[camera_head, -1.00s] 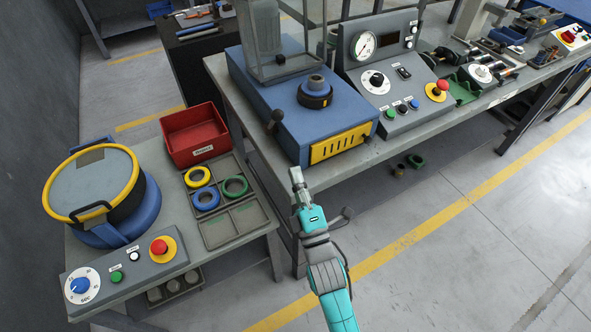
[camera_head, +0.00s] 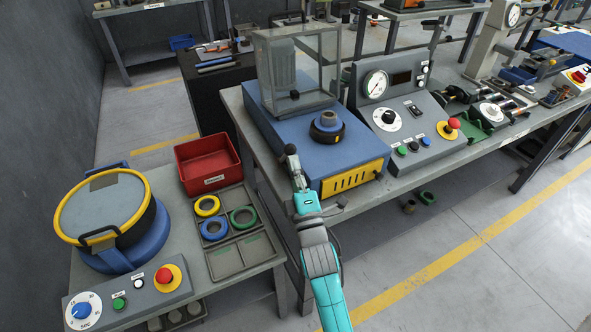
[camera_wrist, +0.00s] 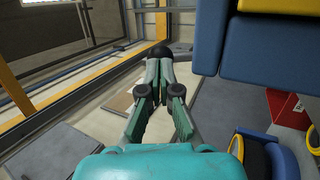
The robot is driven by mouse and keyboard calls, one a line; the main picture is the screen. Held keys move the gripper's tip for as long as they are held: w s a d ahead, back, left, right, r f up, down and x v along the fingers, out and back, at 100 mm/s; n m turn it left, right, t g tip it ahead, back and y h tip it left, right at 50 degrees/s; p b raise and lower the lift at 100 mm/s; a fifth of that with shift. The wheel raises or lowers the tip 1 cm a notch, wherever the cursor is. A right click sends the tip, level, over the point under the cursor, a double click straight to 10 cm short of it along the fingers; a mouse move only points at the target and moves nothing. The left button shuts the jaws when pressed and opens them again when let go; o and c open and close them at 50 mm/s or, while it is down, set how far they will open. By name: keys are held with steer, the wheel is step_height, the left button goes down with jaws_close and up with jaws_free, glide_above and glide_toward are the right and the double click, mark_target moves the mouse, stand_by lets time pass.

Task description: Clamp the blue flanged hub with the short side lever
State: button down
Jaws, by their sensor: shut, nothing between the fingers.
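The blue flanged hub (camera_head: 327,121) sits upright in a black round holder on top of the blue machine base (camera_head: 292,131). The short side lever's black knob (camera_head: 290,150) stands at the left front side of that base. My gripper (camera_head: 296,168) is shut and empty, with its tips at the knob. In the wrist view, my gripper (camera_wrist: 160,64) points at the dark knob (camera_wrist: 161,52), which shows just beyond the fingertips; I cannot tell whether they touch. The lever's shaft is mostly hidden behind my gripper.
A clear guard (camera_head: 297,70) stands behind the hub. A control panel (camera_head: 405,110) with a gauge is to the right. On the left bench are a red bin (camera_head: 207,163), a ring tray (camera_head: 228,262) and a round yellow-rimmed machine (camera_head: 112,210). Open floor lies right of my arm.

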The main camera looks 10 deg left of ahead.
mark_target(288, 148)
steer(key=shift+w+r, duration=0.1)
steer(key=r+g, duration=0.1)
steer(key=w+a+g+h, duration=0.1)
steer(key=shift+w+r+n+g, duration=0.15)
steer(key=shift+r+n+g, duration=0.25)
steer(key=shift+w+a+r+g, duration=0.3)
steer(key=shift+w+a+r, duration=0.1)
steer(key=shift+w+r, duration=0.2)
steer(key=w+a+r+n+g+h, duration=0.1)
steer(key=w+a+r+g+h, duration=0.1)
steer(key=w+a+g+h, duration=0.2)
steer(key=shift+w+a+g, duration=0.85)
steer(key=shift+w+g, duration=1.05)
steer(key=shift+w, duration=0.3)
